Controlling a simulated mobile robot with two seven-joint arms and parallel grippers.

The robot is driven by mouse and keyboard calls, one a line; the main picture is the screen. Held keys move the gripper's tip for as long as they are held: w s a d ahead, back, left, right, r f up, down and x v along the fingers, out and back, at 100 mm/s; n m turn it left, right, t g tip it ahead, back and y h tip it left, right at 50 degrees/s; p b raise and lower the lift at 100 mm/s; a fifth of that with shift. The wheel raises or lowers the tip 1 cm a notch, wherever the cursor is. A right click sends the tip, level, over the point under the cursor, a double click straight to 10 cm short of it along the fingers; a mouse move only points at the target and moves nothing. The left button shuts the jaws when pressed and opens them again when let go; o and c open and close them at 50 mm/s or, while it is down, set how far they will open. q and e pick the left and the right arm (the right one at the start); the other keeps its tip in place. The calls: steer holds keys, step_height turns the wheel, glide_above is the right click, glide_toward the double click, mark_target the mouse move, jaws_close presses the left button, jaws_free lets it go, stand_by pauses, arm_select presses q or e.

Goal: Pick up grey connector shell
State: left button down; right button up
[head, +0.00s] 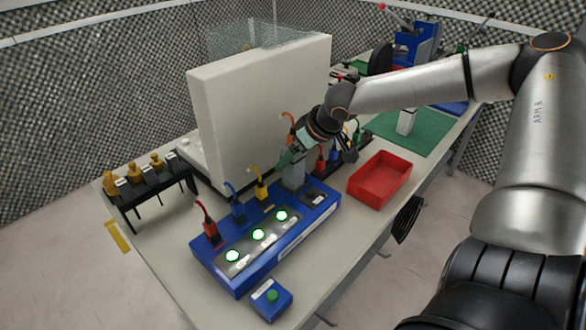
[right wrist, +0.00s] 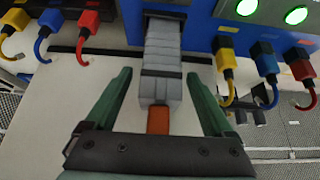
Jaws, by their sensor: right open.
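The grey connector shell (head: 293,174) stands at the far end of the blue test box (head: 262,245), beside the yellow plug. In the right wrist view, the ribbed grey shell (right wrist: 163,58) meets a dark slot in the blue box (right wrist: 200,25), and an orange tail (right wrist: 159,120) points toward my palm. My right gripper (right wrist: 159,76) is open, with one green finger on each side of the shell and visible gaps between. In the head view, my right gripper (head: 291,156) is just above and behind the shell. My left gripper is not in view.
Red, blue and yellow plugs (head: 262,188) line the box's back edge. A tall white panel (head: 265,110) rises close behind. More coloured plugs (head: 335,155) stand beyond the gripper. A red tray (head: 380,178) sits to the right, a small button box (head: 271,300) in front.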

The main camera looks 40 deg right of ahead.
steer(key=shift+w+f, duration=0.25)
steer(key=shift+f, duration=0.1)
jaws_close()
stand_by(0.6)
